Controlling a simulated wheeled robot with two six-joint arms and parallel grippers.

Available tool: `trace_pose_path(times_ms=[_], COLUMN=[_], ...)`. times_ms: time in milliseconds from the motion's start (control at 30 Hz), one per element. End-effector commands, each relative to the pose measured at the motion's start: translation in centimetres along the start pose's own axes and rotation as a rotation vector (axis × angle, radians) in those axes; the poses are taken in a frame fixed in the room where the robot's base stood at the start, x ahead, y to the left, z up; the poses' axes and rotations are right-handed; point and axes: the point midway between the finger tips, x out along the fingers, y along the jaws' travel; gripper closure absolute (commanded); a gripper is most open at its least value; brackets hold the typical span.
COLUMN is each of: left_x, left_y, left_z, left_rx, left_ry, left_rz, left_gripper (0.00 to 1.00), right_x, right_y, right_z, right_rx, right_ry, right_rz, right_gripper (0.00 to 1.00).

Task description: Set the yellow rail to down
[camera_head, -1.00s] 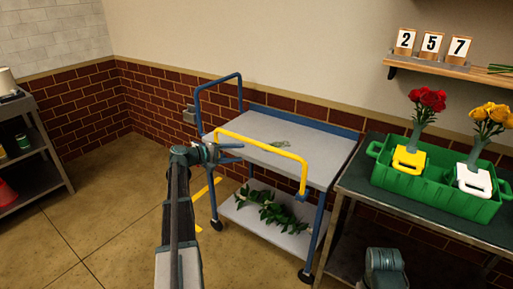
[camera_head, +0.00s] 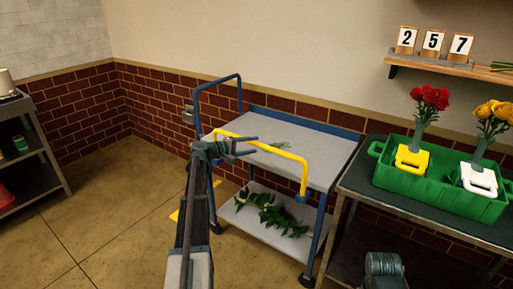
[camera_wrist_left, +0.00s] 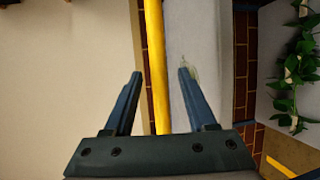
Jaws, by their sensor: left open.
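The yellow rail (camera_head: 275,149) stands raised along the near side of the blue-framed cart (camera_head: 323,172), above its grey top shelf. Its right end bends down to a blue post. My left gripper (camera_head: 255,146) is open at the left part of the rail. In the left wrist view the rail (camera_wrist_left: 155,60) runs lengthwise between the two spread fingers of the left gripper (camera_wrist_left: 160,80), touching neither in the picture. I cannot tell how deep it sits between them. My right gripper's fingers are not in view.
Leafy stems (camera_head: 270,215) lie on the cart's lower shelf. A green crate (camera_head: 440,195) with red and yellow flowers stands on the table at right. A grey shelf unit (camera_head: 40,150) is at far left. The floor left of the cart is clear.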

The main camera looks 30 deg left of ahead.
Motion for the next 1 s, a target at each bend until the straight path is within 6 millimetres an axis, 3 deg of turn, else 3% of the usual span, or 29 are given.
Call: trace_pose_path(times_ms=[200, 600, 900, 1000], left_x=[2.2, 2.7, 2.6, 2.6], left_y=[-0.1, 0.0, 0.0, 0.0], left_z=[-0.1, 0.0, 0.0, 0.0], left_rx=[0.0, 0.0, 0.0, 0.0], left_ry=[0.0, 0.001, 0.001, 0.001], left_rz=[0.0, 0.0, -0.001, -0.001], left_gripper=[0.43, 0.43, 0.97, 1.0], right_x=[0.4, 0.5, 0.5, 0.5], right_y=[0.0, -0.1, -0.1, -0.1], right_z=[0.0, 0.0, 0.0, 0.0], right_rx=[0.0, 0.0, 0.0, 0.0], right_ry=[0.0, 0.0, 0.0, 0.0], right_rz=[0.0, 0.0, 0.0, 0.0], right_gripper=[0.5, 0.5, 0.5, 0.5])
